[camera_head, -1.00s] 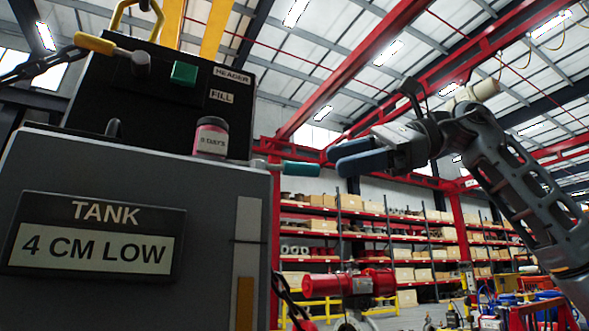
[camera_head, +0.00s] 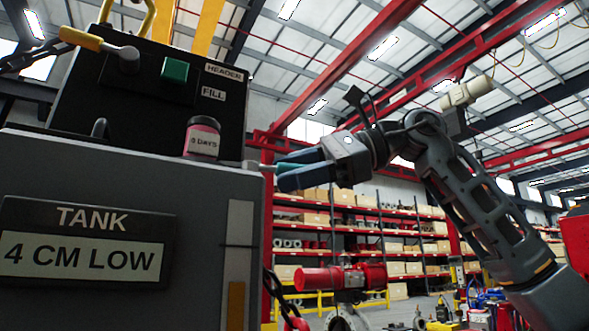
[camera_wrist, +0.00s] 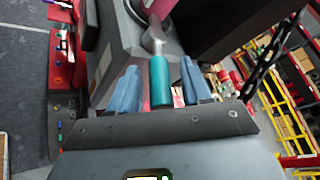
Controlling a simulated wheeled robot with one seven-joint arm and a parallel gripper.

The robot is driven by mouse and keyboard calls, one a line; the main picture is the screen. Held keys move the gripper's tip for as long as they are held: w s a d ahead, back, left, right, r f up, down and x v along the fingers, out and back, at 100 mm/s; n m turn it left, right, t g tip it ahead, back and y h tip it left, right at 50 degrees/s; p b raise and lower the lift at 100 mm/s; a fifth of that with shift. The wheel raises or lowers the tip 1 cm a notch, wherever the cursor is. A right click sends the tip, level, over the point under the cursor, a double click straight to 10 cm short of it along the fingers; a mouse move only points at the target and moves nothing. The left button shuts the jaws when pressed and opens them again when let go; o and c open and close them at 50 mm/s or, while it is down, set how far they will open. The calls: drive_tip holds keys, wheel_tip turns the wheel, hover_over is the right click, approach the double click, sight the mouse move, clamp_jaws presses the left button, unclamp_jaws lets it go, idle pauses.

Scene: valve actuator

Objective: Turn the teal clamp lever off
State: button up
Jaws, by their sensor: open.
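The teal clamp lever (camera_head: 287,166) sticks out to the right from the top right edge of the grey tank cabinet (camera_head: 130,170). In the wrist view, its teal handle (camera_wrist: 160,82) points toward my palm from a pale metal stem. My gripper (camera_head: 283,171) is open at the lever, its blue fingers level with the handle. In the wrist view, the fingers of my gripper (camera_wrist: 160,75) stand on both sides of the handle, with a small gap showing on each side. In the head view, my fingers partly hide the handle.
A pink jar (camera_head: 202,138) stands on the cabinet top, close left of the lever. Behind it is a black panel with a green button (camera_head: 174,70) and a yellow-handled lever (camera_head: 90,40). A red actuator (camera_head: 330,279) and shelves stand beyond. The space right of the cabinet is open.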

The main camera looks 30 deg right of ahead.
drive_tip(key=shift+c, duration=0.5)
clamp_jaws()
drive_tip(key=t+b, duration=0.1)
drive_tip(key=s+m+t+h+b, duration=0.1)
drive_tip(key=b, duration=0.1)
drive_tip(key=shift+a+f+m, duration=0.15)
drive_tip(key=shift+f+m, duration=0.15)
drive_tip(key=shift+s+a+r+m+t+h+b, duration=0.25)
drive_tip(key=shift+s+m+t+h+b, duration=0.1)
drive_tip(key=shift+m+t+h+b, duration=0.35)
drive_tip(key=shift+o, duration=0.5)
unclamp_jaws()
